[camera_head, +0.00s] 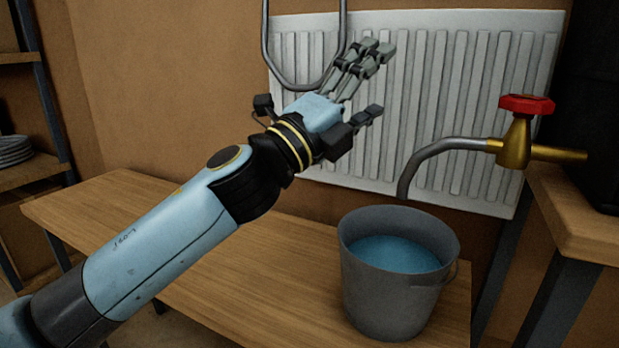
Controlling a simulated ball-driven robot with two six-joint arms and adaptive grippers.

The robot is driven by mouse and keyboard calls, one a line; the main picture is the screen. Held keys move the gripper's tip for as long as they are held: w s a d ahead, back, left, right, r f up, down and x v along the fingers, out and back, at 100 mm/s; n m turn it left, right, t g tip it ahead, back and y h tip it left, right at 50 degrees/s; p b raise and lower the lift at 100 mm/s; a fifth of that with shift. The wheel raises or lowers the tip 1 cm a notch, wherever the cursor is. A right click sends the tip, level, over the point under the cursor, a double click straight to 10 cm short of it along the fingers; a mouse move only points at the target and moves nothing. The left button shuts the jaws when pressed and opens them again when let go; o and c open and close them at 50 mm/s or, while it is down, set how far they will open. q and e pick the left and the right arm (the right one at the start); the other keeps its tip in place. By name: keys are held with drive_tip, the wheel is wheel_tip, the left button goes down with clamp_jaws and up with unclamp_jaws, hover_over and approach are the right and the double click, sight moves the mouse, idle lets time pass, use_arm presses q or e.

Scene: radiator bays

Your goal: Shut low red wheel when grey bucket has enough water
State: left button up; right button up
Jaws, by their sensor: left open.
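A grey bucket (385,297) stands upright on a wooden bench, holding blue water (395,254) to somewhat below its rim. A red wheel (526,104) sits on top of a brass tap (515,146) at the right. The tap's grey spout (428,157) curves down above the bucket; no stream shows between spout and water. My left gripper (372,82) is open and empty in front of the radiator, well left of the red wheel and above the bucket, touching neither. My right gripper is out of view.
A white ribbed radiator (420,100) is on the wall behind. A bent grey pipe (266,50) hangs near my left gripper. The wooden bench (230,285) is bare left of the bucket. A wooden ledge (580,215) and a dark object are at right; shelves with plates (14,150) at left.

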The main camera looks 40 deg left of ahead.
use_arm(q)
drive_tip(key=s+a+f+n+g+y, duration=0.1)
drive_tip(key=a+f+n+g+y, duration=0.1)
drive_tip(key=a+f+n+y, duration=0.2)
drive_tip(key=s+a+f+n+g+y, duration=0.2)
drive_tip(key=a+f+n+g+y, duration=0.1)
drive_tip(key=f+n, duration=0.7)
drive_tip(key=shift+a+f+n+g+y, duration=0.3)
drive_tip(key=shift+a+y, duration=0.25)
drive_tip(key=shift+y, duration=0.75)
